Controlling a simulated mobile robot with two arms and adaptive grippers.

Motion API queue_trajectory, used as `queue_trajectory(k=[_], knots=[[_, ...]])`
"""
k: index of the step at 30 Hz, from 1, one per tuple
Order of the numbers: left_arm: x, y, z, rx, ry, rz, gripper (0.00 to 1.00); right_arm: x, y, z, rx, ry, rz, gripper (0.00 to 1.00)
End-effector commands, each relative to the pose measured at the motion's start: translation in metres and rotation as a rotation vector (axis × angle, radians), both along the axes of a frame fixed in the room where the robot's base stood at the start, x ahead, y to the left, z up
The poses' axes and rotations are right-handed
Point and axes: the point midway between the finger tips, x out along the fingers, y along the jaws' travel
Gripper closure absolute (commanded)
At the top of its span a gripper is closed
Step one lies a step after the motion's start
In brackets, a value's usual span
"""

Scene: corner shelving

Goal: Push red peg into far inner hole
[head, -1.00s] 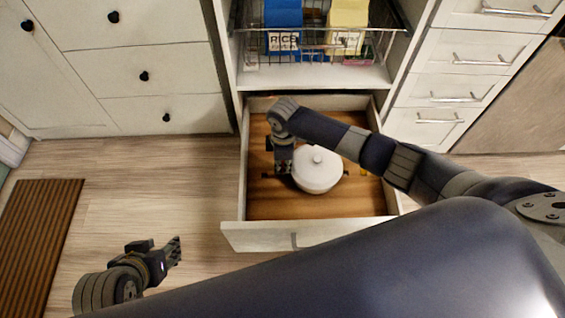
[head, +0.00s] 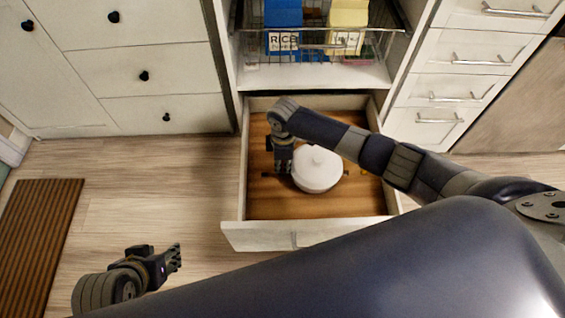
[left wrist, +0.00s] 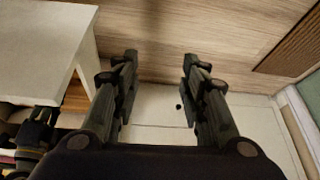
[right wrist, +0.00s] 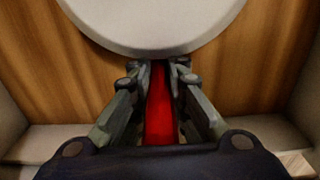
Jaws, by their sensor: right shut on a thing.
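The red peg (right wrist: 160,112) is between the fingers of my right gripper (right wrist: 160,68) in the right wrist view. The right gripper is shut on it, inside the open drawer. In the head view this gripper (head: 283,170) points down just left of the white lidded pot (head: 317,170), and the peg cannot be made out there. The pot's pale round edge (right wrist: 150,25) lies just beyond the fingertips in the right wrist view. No hole can be made out. My left gripper (head: 175,259) is open and empty over the floor; its fingers are apart in the left wrist view (left wrist: 160,62).
The open drawer (head: 300,233) has a wooden bottom and pale walls close around the right gripper. Above it, a wire basket (head: 320,48) holds a blue rice box (head: 283,15) and a yellow box (head: 347,15). The floor (head: 150,200) left of the drawer is clear.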

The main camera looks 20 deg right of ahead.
Motion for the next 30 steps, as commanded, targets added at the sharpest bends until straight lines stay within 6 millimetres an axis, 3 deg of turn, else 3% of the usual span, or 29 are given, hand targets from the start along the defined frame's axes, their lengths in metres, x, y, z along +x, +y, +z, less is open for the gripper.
queue_trajectory(k=[30], knots=[[0.026,-0.008,0.008,-0.023,-0.112,-0.012,0.6,0.0,0.0,-0.01,0.0,0.0,0.0,1.0]])
